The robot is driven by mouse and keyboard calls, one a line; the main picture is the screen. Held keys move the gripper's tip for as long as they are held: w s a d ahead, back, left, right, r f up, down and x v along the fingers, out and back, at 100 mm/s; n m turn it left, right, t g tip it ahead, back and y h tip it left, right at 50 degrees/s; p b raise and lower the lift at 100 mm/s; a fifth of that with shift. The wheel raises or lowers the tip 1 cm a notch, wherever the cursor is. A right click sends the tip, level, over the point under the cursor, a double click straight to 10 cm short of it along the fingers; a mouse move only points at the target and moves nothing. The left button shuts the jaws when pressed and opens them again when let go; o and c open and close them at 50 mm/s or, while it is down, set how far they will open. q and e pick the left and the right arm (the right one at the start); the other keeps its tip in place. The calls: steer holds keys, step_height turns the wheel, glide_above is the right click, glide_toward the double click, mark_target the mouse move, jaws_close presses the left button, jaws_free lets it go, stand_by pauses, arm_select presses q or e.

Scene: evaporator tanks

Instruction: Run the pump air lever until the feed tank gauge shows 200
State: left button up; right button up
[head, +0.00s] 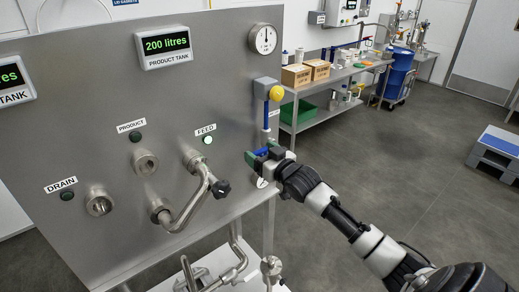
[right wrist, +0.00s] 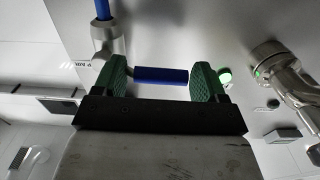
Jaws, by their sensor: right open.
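My right gripper (head: 262,156) is open at the right edge of the steel panel. In the right wrist view its green fingers (right wrist: 160,70) stand on either side of the pump air lever's blue handle (right wrist: 158,76), with no clear grip on it. The product tank gauge (head: 166,46) reads 200 litres. My left gripper is not in view.
A bent steel pipe (head: 190,210) with a black knob joins two panel ports, close left of my gripper. The FEED lamp (head: 207,140) is lit green. A yellow button (head: 277,93) and round dial (head: 264,39) sit above. Open floor (head: 400,170) lies right.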

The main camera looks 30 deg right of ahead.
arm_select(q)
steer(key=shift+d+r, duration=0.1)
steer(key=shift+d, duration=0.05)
arm_select(e)
steer(key=shift+w, duration=0.4)
steer(key=c, duration=1)
